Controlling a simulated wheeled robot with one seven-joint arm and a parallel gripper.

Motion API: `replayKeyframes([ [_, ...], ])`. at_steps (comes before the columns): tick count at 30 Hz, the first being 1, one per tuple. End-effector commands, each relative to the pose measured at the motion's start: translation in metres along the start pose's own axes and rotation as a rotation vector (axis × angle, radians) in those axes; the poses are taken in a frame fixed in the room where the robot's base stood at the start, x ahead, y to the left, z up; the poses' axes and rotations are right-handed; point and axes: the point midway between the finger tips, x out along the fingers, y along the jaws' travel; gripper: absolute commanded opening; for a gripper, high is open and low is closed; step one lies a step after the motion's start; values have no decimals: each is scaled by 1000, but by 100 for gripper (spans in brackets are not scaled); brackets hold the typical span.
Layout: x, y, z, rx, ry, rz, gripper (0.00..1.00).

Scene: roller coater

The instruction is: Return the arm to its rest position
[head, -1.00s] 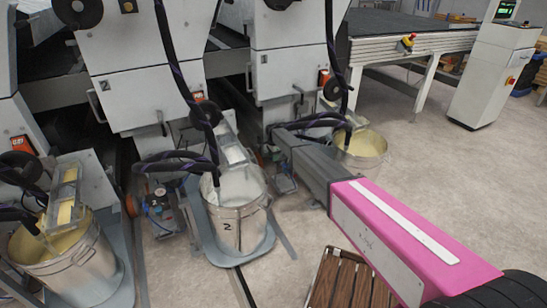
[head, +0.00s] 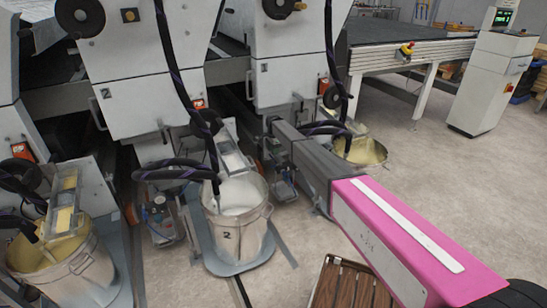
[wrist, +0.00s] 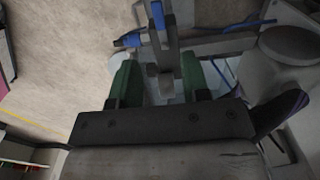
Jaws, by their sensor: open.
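My arm (head: 400,240), with a pink cover and a grey section, reaches from the lower right of the head view toward the machine. Its far end is near the middle, in front of the coating units. My gripper (wrist: 158,75) shows in the wrist view, with two green fingers spread apart. Nothing is clasped between them. A grey upright metal part (wrist: 165,45) with blue fittings shows beyond and between the fingers; I cannot tell how near it is. The gripper itself cannot be made out in the head view.
A bucket marked 2 (head: 240,240) with white liquid stands left of my arm. A bucket of yellowish liquid (head: 362,153) stands behind the arm, another (head: 65,275) at lower left. Black hoses (head: 175,70) hang before the machine. A wooden slatted item (head: 350,288) is below. Floor at right is clear.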

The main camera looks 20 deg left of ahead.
Motion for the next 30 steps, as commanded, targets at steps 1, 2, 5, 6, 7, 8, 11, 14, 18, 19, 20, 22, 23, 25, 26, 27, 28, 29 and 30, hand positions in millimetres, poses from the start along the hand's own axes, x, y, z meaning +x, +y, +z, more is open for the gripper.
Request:
replayKeyframes([
  [1, -5, 0, 0, 0, 0, -1, 43],
  [2, -6, 0, 0, 0, 0, -1, 43],
  [5, -8, 0, 0, 0, 0, 0, 43],
  [6, -8, 0, 0, 0, 0, 0, 43],
  [7, -8, 0, 0, 0, 0, 0, 43],
  [8, -8, 0, 0, 0, 0, 0, 43],
  [11, -8, 0, 0, 0, 0, 0, 43],
  [14, -7, 0, 0, 0, 0, 0, 43],
  [18, -8, 7, -4, -3, 0, 0, 43],
  [19, -8, 13, -8, -6, 0, 0, 43],
  [20, -9, 20, -13, -11, 0, 0, 43],
  [22, -10, 46, -30, -29, 0, 1, 43],
  [23, -11, 59, -38, -40, 0, 1, 43],
  [25, -14, 97, -62, -71, 0, 1, 43],
  [26, -15, 114, -72, -87, 0, 1, 43],
  [27, -17, 138, -85, -107, 0, 1, 43],
  [28, -19, 155, -95, -123, 0, 1, 43],
  [29, -20, 172, -104, -139, 0, 0, 43],
  [30, -22, 196, -116, -160, 0, 0, 43],
])
